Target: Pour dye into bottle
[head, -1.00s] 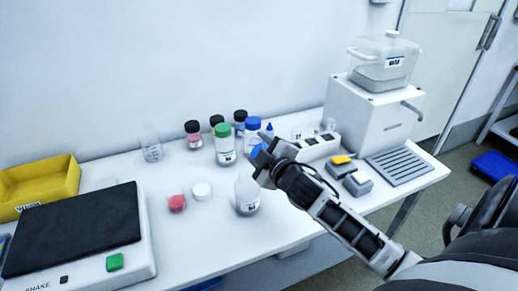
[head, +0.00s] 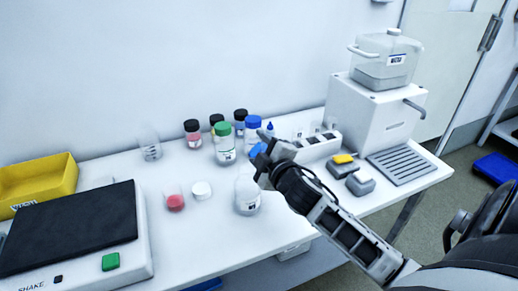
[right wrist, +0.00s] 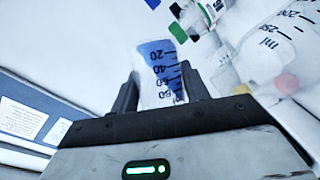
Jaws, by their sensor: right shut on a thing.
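My right gripper (head: 262,155) is shut on a small clear beaker of blue dye (head: 256,150). In the right wrist view, the beaker (right wrist: 160,72) with its graduation marks sits between the fingers (right wrist: 163,90) and looks tilted. In the head view it is just above a clear labelled bottle (head: 247,197) standing open on the bench. The bottle also shows at the right of the right wrist view (right wrist: 272,48), with volume marks. I cannot tell whether dye is flowing. A beaker of red dye (head: 175,202) stands left of the bottle. My left gripper is out of view.
A white cap (head: 202,190) lies left of the bottle. Behind stand a green-capped bottle (head: 225,150), a blue-capped bottle (head: 253,125), several dark-capped bottles and an empty beaker (head: 150,150). A shaker (head: 75,240) and yellow bin (head: 40,182) are left; a white dispenser (head: 380,110) is right.

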